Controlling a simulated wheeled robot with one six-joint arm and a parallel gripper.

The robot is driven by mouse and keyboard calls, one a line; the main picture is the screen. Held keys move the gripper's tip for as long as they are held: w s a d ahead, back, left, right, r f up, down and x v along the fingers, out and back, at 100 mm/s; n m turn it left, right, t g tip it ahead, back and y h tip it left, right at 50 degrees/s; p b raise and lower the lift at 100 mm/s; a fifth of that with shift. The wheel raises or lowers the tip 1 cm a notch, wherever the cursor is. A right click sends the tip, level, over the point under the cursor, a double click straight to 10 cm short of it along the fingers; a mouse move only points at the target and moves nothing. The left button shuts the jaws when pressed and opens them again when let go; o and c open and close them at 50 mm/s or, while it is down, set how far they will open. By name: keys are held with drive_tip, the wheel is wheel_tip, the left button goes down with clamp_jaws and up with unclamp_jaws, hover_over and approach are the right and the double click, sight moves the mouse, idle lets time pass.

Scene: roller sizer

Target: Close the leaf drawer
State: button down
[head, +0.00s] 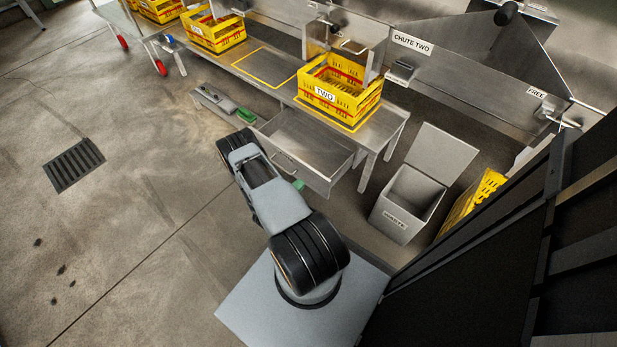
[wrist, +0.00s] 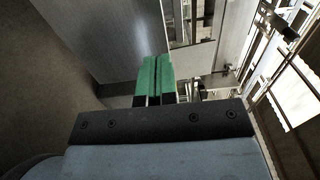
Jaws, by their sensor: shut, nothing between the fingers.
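A grey metal drawer (head: 318,140) is pulled out from under the bench in the head view. Its inside is visible from above and looks empty. Its front has a bar handle (head: 285,163). My gripper is shut and empty, its green fingertips (wrist: 157,75) side by side in the wrist view. In the head view a small green patch beside my arm, by the drawer front, looks like the fingertips (head: 299,185); the rest is hidden behind my arm. A broad grey metal panel (wrist: 115,40) fills the left of the wrist view. I cannot tell whether the fingertips touch it.
A yellow crate marked TWO (head: 340,95) stands on the bench (head: 385,125) above the drawer. A low metal piece with green parts (head: 215,102) lies left of it. A lidded waste bin (head: 405,205) stands to the right.

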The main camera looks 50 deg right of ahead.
sight(312, 172)
drive_tip(key=shift+s+d+b, duration=0.2)
drive_tip(key=shift+d+b, duration=0.45)
drive_tip(key=shift+d, duration=2.2)
